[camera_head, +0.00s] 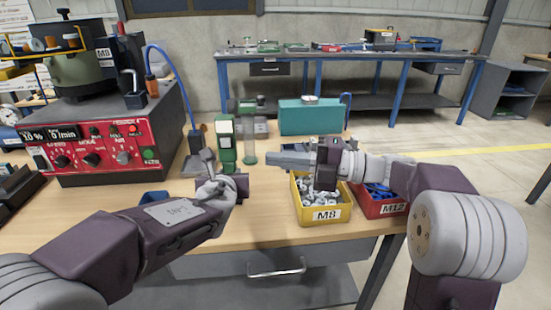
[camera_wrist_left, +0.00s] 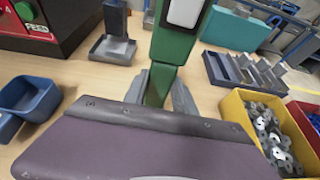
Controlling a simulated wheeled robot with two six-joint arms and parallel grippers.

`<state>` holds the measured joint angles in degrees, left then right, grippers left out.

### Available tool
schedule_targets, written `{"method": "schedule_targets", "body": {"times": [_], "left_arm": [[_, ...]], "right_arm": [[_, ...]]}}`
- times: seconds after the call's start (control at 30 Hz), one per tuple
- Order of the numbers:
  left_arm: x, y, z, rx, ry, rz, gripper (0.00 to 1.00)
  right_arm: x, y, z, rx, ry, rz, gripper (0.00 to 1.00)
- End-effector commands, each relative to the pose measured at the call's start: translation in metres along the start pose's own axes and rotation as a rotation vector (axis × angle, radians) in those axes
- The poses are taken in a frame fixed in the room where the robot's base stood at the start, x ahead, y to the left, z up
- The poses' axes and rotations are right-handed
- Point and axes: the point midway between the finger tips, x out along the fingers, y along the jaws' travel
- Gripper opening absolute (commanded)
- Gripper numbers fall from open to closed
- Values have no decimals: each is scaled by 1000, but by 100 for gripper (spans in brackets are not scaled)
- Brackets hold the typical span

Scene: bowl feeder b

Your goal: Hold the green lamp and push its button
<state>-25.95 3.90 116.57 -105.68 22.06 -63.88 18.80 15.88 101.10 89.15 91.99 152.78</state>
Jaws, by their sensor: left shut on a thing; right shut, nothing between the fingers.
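The green lamp (camera_head: 226,153) stands upright on the wooden table, with a pale panel near its top. It also shows in the left wrist view (camera_wrist_left: 171,48), where its upper part is cut off. My left gripper (camera_head: 213,163) is shut on the lamp's lower body, with one grey finger on each side in the left wrist view (camera_wrist_left: 158,88). My right gripper (camera_head: 273,160) is shut and empty. It points left, to the right of the lamp and apart from it. I cannot make out the lamp's button.
A yellow bin (camera_head: 324,214) of metal parts and a red bin (camera_head: 379,209) stand under and beside my right arm. A red control box (camera_head: 110,145) with a bowl is at the left. A teal case (camera_head: 310,118) stands behind. A blue tray (camera_wrist_left: 28,98) lies left.

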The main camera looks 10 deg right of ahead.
Motion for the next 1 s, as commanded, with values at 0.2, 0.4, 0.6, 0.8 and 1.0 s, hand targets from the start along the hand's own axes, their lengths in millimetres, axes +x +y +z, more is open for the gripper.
{"method": "schedule_targets", "body": {"times": [0.2,0.4,0.6,0.8,1.0], "left_arm": [[1,0,-2,1,4,1,58],[0,0,-1,0,2,1,58],[-16,0,1,-2,-2,-1,58],[-56,-1,0,-1,-2,-3,58],[-75,0,-1,1,1,0,58]], "right_arm": [[0,0,0,0,0,0,0],[0,0,0,0,0,0,0],[0,0,0,0,0,0,0],[0,0,0,0,0,0,0],[0,0,0,0,0,0,0]]}}
